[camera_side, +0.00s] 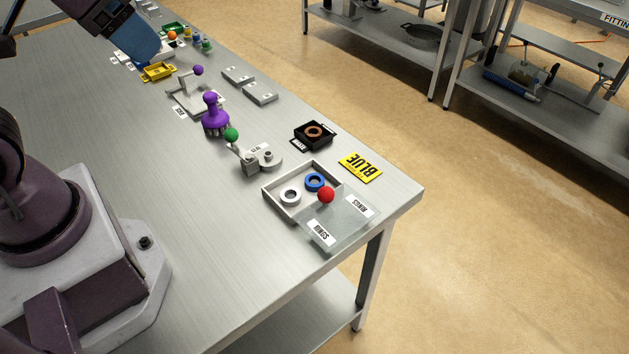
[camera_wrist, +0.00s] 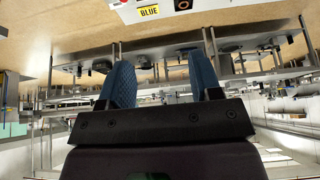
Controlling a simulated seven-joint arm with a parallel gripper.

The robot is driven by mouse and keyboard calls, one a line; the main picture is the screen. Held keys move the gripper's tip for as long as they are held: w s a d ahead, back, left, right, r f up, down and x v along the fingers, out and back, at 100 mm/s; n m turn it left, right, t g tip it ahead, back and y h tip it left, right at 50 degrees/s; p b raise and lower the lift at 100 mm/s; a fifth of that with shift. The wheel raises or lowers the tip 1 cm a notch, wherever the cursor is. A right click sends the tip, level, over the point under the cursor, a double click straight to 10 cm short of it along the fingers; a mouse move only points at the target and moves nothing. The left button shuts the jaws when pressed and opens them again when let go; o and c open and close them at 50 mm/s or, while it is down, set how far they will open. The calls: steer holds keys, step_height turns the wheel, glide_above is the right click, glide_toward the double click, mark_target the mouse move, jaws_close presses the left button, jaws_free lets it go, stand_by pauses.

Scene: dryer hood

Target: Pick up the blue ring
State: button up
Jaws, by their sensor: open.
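The blue ring (camera_side: 315,182) lies in a grey tray (camera_side: 273,200) near the table's right corner in the side view. A white ring (camera_side: 290,196) lies to its left in the same tray. A clear lid with a red knob (camera_side: 326,195) and RINGS labels covers the tray's front part; the knob stands just in front of the blue ring. My gripper (camera_wrist: 163,82) shows two blue fingers apart with nothing between them in the wrist view.
Behind the tray are a yellow BLUE sign (camera_side: 361,167), a black holder with a brown ring (camera_side: 314,133) and a fixture with a green knob (camera_side: 232,134). A purple-handled tool (camera_side: 212,112) and a yellow tray (camera_side: 158,71) stand farther back. The table's left middle is clear.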

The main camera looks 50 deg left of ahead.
steer(key=shift+c, duration=0.6)
steer(key=n+g, duration=0.4)
steer(key=g, duration=0.2)
glide_above(314, 184)
step_height(314, 184, down, 22)
steer(key=shift+n, duration=0.3)
step_height(314, 184, down, 13)
steer(key=shift+r, duration=0.2)
steer(key=c, duration=0.7)
